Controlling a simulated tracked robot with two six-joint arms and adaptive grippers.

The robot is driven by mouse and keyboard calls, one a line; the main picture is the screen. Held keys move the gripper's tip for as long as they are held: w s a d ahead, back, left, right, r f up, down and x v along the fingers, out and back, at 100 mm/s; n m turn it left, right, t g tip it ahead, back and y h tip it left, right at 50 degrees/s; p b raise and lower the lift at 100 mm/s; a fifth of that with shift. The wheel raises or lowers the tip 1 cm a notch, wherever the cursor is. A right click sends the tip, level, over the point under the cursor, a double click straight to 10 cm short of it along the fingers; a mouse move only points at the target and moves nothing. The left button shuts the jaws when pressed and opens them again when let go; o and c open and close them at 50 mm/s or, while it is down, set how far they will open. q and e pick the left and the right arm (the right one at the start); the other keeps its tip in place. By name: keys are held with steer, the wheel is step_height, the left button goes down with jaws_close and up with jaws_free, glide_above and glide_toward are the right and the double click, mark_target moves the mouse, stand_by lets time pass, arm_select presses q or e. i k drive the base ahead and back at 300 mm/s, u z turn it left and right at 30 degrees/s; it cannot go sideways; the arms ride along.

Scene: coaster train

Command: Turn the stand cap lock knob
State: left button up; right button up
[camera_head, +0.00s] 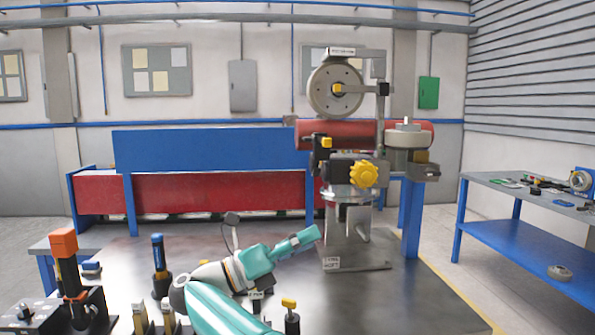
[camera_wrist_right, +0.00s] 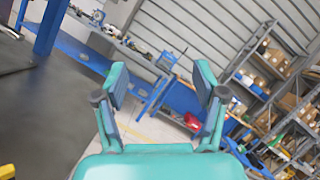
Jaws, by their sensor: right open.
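A metal stand (camera_head: 338,234) stands on the dark table top and carries a tall assembly. A yellow lobed knob (camera_head: 364,174) faces me on that assembly, above the stand's round plate. A smaller yellow knob (camera_head: 327,142) sits up and to its left. I cannot tell from a label which one is the stand cap lock knob. My right gripper (camera_head: 306,240) is left of the stand and below the lobed knob, apart from both. In the right wrist view its two teal fingers (camera_wrist_right: 160,80) are spread with nothing between them. My left gripper is not in view.
A black post with a blue top (camera_head: 158,262), an orange-topped block (camera_head: 64,250) and small yellow-handled tools (camera_head: 290,310) stand at the table's front left. A red cylinder (camera_head: 340,134) lies across the assembly. A blue side bench (camera_head: 530,235) stands right. The table right of the stand is clear.

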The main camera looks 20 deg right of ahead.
mark_target(317, 172)
steer(key=i, duration=1)
steer(key=z, duration=0.05)
